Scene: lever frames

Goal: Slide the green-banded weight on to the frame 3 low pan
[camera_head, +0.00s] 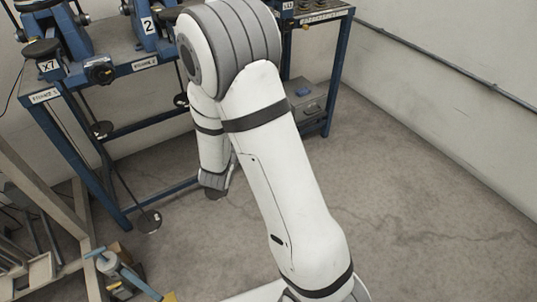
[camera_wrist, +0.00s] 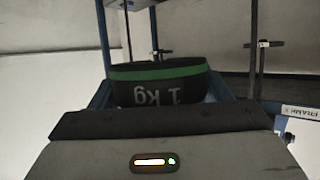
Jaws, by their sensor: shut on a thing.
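The green-banded weight (camera_wrist: 160,90) is black, with a green stripe and an upside-down "1 kg" mark, in the middle of the wrist view. My gripper (camera_wrist: 160,104) is shut on it; the dark gripper body hides its near side. In the head view my gripper (camera_head: 215,188) hangs low in front of the blue bench, and the weight cannot be made out there. In the wrist view a thin hanger with a small flat plate (camera_wrist: 263,44) stands at the right and another (camera_wrist: 153,51) behind the weight. I cannot tell which belongs to frame 3.
The blue bench (camera_head: 140,66) carries blue lever frames; frame 3 is not identifiable past my arm. A wooden rack (camera_head: 50,215) with tools stands at lower left. The floor at right is clear.

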